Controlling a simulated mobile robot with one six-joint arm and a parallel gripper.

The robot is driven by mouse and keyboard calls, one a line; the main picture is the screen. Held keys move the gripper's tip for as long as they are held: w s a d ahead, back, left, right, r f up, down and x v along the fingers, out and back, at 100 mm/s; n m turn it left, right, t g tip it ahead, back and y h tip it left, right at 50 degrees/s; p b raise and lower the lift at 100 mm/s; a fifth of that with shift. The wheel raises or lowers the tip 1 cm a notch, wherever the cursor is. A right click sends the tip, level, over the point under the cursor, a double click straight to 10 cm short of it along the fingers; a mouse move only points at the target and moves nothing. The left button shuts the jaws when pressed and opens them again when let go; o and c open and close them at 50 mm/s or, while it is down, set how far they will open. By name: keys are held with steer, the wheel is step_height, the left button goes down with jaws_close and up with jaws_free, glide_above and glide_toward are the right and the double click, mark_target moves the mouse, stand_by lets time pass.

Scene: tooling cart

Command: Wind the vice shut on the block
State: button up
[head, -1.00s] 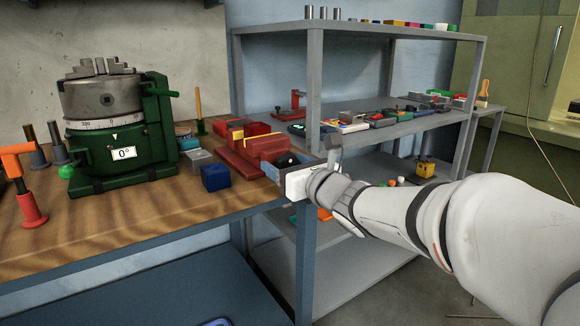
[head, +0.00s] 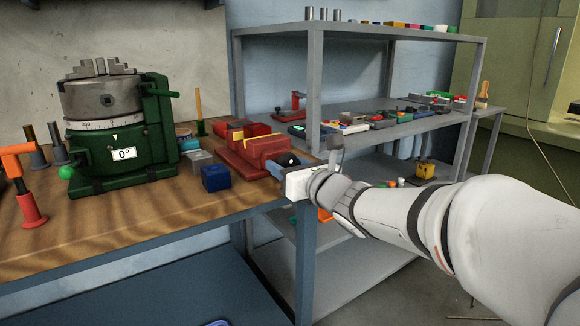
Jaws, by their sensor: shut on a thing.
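The red vice (head: 238,160) stands on the wooden bench top near its right end, with its red jaws (head: 265,147) raised. Small yellow parts show at the jaws; I cannot tell clearly which is a clamped block or whether a gap remains. My gripper (head: 289,176) is at the vice's right end, next to a dark round knob (head: 287,160). It is shut on the vice's handle, whose grip is mostly hidden by the gripper. A dark blue block (head: 216,178) sits on the bench just left of the vice.
A green rotary table with a grey chuck (head: 115,130) stands left of the vice. A small grey block (head: 199,157) lies between them. An orange-and-red tool (head: 28,190) stands far left. Grey shelving (head: 340,120) with tools rises close behind my arm.

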steer(key=shift+d+f+m, duration=0.1)
steer(key=shift+m, duration=0.2)
steer(key=m+b, duration=0.1)
steer(key=m, duration=0.5)
steer(key=shift+w+m+b, duration=0.1)
steer(key=shift+m+b, duration=0.2)
steer(key=m, duration=0.3)
steer(key=shift+d+m, duration=0.1)
steer(key=shift+m, duration=0.2)
steer(key=m+p, duration=0.1)
steer(key=m, duration=0.2)
steer(key=shift+m, duration=0.3)
steer(key=m+p, duration=0.1)
steer(key=m, duration=0.2)
steer(key=shift+f+m+p, duration=0.15)
steer(key=shift+m+p, duration=0.15)
steer(key=shift+m, duration=0.1)
steer(key=m+p, duration=0.2)
steer(key=m, duration=0.2)
steer(key=m+p, duration=0.2)
steer(key=m, duration=0.2)
steer(key=shift+f+m, duration=0.15)
steer(key=shift+m, duration=0.25)
steer(key=shift+f+m+p, duration=0.1)
steer(key=shift+m+p, duration=0.4)
steer(key=shift+m, duration=0.7)
